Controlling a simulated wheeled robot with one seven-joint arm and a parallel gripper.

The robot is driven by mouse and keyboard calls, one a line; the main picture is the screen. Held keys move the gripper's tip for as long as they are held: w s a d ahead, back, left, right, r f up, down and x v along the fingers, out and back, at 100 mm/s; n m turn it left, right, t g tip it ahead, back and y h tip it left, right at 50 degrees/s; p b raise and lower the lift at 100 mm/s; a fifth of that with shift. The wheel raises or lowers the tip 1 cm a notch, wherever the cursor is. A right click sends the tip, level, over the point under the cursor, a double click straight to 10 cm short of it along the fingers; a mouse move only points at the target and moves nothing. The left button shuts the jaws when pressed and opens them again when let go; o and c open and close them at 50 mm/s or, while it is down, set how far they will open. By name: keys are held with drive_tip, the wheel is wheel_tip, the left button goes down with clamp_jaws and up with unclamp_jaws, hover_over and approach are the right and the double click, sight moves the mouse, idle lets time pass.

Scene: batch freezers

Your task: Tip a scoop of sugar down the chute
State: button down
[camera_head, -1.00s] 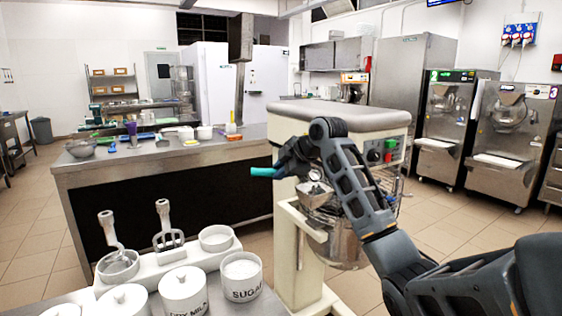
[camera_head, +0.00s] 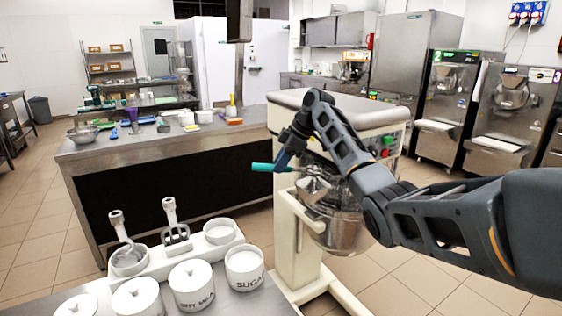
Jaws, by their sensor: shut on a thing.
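My gripper (camera_head: 289,157) is shut on the teal handle (camera_head: 262,167) of a scoop, in front of the mixer (camera_head: 345,110). The handle sticks out to the left, nearly level. The scoop's bowl is not clearly visible behind the fingers, so I cannot tell if it holds sugar. A shiny metal piece, seemingly the chute (camera_head: 313,188), sits just below and right of the gripper, at the rim of the steel mixing bowl (camera_head: 340,233). I cannot tell whether scoop and chute touch. The open white tub marked SUGAR (camera_head: 246,282) stands on the near counter.
Lidded white jars (camera_head: 192,293), one marked DRY MILK, stand beside the sugar tub. A white holder (camera_head: 160,267) with mixing tools is behind them. A steel worktable (camera_head: 160,158) is at the left. Batch freezers (camera_head: 440,110) line the right.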

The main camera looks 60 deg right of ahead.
drive_tip(key=shift+w+d+r+g+y, duration=0.1)
drive_tip(key=shift+d+g+y, duration=0.05)
drive_tip(key=shift+g+y, duration=0.2)
drive_tip(key=shift+r, duration=1.2)
